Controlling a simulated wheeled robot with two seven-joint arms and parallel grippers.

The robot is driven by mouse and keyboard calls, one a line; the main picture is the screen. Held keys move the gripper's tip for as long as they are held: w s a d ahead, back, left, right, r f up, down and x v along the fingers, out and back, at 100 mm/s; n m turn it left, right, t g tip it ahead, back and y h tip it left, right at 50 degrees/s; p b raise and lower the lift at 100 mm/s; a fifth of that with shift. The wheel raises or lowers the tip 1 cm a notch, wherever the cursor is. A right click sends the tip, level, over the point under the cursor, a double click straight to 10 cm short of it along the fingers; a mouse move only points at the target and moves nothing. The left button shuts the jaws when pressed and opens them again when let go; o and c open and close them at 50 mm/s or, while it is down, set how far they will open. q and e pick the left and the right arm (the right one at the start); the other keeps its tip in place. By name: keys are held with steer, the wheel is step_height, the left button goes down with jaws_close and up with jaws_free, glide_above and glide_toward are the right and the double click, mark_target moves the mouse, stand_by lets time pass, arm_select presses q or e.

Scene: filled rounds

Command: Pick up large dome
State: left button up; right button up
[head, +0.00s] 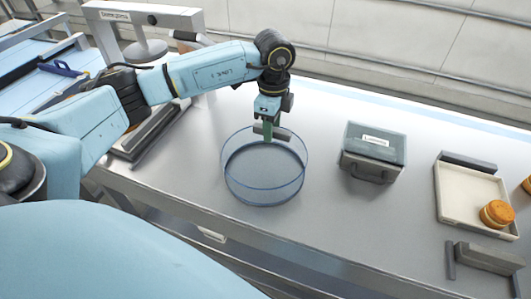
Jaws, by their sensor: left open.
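A large clear round vessel with a blue-tinted wall and rim, which I take for the large dome (262,187), stands on the metal table with its open side up. My left gripper (269,132) points down at the far part of its rim. The gripper is open, with a green part and a dark grey part showing at its tip. I cannot tell whether the fingers straddle the wall or touch it. My right gripper is not in view.
A grey box with a handle and label (369,168) stands right of the dome. Further right is a cream tray (452,190) holding an orange-brown round filled piece (497,214). A grey block (490,257) lies in front of it. A press-like machine (150,50) stands at the back left.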

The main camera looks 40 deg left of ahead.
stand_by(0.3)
arm_select(q)
jaws_close()
stand_by(0.3)
